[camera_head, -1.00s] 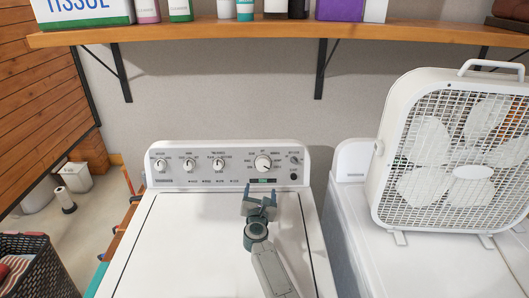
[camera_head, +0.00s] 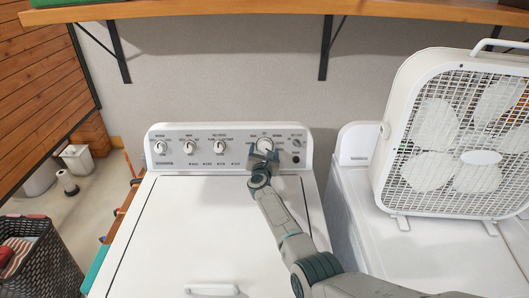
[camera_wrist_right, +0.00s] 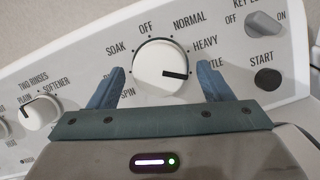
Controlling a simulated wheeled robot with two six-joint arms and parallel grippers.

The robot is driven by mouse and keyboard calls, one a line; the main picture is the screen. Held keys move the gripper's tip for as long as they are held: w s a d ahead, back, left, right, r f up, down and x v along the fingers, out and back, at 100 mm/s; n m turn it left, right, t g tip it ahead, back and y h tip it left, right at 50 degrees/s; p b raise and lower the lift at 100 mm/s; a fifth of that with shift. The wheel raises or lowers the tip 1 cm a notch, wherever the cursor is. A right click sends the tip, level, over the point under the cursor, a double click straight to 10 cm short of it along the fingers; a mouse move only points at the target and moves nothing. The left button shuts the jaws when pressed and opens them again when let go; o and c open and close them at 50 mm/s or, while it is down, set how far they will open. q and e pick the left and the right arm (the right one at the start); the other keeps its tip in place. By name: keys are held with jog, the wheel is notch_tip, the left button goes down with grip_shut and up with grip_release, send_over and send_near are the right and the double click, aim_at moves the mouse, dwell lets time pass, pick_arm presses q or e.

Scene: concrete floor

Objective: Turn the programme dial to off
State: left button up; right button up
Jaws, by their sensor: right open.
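The programme dial (camera_head: 264,144) is a white round knob with a black pointer line, at the right part of the washer's control panel (camera_head: 225,135). In the right wrist view the dial (camera_wrist_right: 160,62) shows large, ringed by printed words. Its pointer line aims right, just below HEAVY and towards a partly hidden word ending in TLE. OFF (camera_wrist_right: 147,30) is printed above the dial. My right gripper (camera_head: 263,154) is at the dial, open. Its blue fingers (camera_wrist_right: 160,80) lie either side of the dial's lower part; I cannot tell if they touch it. My left gripper is not in view.
Three smaller knobs (camera_head: 190,147) sit left on the panel, and a START button (camera_wrist_right: 267,79) sits right of the dial. The white washer lid (camera_head: 190,220) lies below. A box fan (camera_head: 455,135) stands on the machine to the right. A wooden shelf (camera_head: 290,9) runs above.

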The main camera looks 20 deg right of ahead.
jog(key=shift+w+d, duration=0.15)
jog(key=shift+w, duration=0.2)
jog(key=c, duration=1)
jog(key=shift+n, duration=0.3)
